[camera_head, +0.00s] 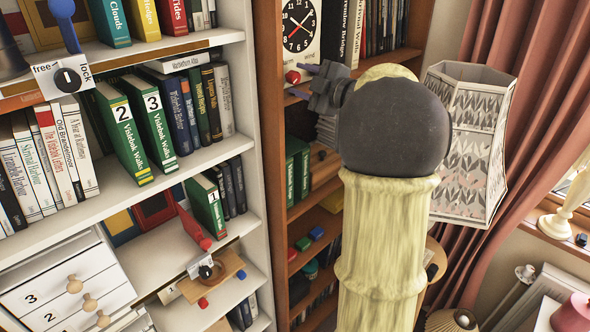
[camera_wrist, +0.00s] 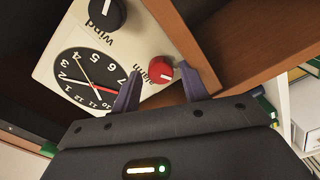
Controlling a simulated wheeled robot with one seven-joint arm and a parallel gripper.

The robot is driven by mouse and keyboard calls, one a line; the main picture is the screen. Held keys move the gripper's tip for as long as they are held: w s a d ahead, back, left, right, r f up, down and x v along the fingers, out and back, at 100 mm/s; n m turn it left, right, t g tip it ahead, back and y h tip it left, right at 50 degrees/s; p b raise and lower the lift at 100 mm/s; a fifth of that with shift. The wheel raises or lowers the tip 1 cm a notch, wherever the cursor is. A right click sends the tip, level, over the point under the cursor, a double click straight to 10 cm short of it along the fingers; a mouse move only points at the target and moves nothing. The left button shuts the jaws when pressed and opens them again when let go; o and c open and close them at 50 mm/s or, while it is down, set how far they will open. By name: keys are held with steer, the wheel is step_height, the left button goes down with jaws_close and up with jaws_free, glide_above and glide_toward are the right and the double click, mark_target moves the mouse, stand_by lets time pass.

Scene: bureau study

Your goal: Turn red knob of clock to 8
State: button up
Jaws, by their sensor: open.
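The clock (camera_head: 300,22) is a white box with a black dial on the wooden shelf. Its dial (camera_wrist: 86,80) appears rotated in the wrist view, with a thin red hand pointing right towards my left finger, which hides some numerals. The red knob (camera_wrist: 161,70), labelled "alarm", has a pale pointer mark. It also shows at the clock's lower left in the head view (camera_head: 292,76). My gripper (camera_wrist: 158,66) is open, its two dark fingers appearing on either side of the red knob. I cannot tell whether they touch it. In the head view my gripper (camera_head: 307,82) is close to the knob.
A black "wind" knob (camera_wrist: 105,14) is on the clock's face. A wooden shelf panel (camera_wrist: 215,40) lies close to my right finger. Books (camera_head: 352,30) stand right of the clock. A white bookcase (camera_head: 252,100) is at left, a patterned lampshade (camera_head: 470,150) at right.

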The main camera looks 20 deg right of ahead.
steer(key=shift+f, duration=0.3)
